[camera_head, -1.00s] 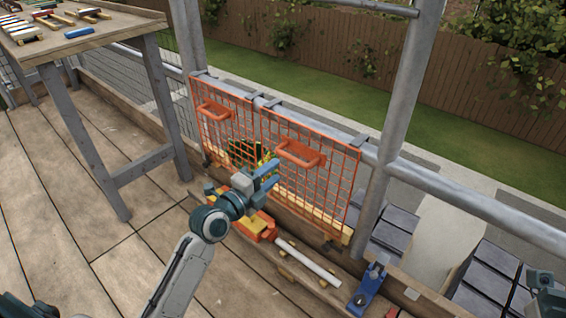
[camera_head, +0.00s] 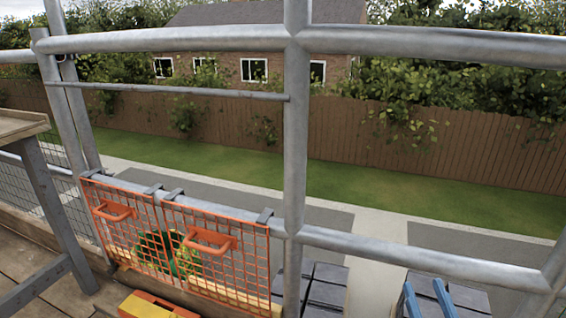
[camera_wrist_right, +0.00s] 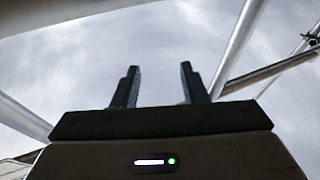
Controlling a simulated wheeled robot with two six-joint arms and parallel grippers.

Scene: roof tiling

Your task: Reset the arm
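My right gripper (camera_head: 427,296) shows as two blue fingers at the bottom right of the head view, pointing up. In the right wrist view the same gripper (camera_wrist_right: 160,85) has its two dark fingers apart with nothing between them, against cloudy sky and grey poles. It is open and empty. My left gripper is not in the head view now.
An orange mesh guard (camera_head: 175,243) with two handles hangs on the grey scaffold rail (camera_head: 420,255). An upright pole (camera_head: 296,140) stands mid-view. Dark stacked slabs (camera_head: 322,285) lie beyond the rail. A wooden table (camera_head: 20,125) is at the left. An orange and yellow object (camera_head: 150,305) sits below the guard.

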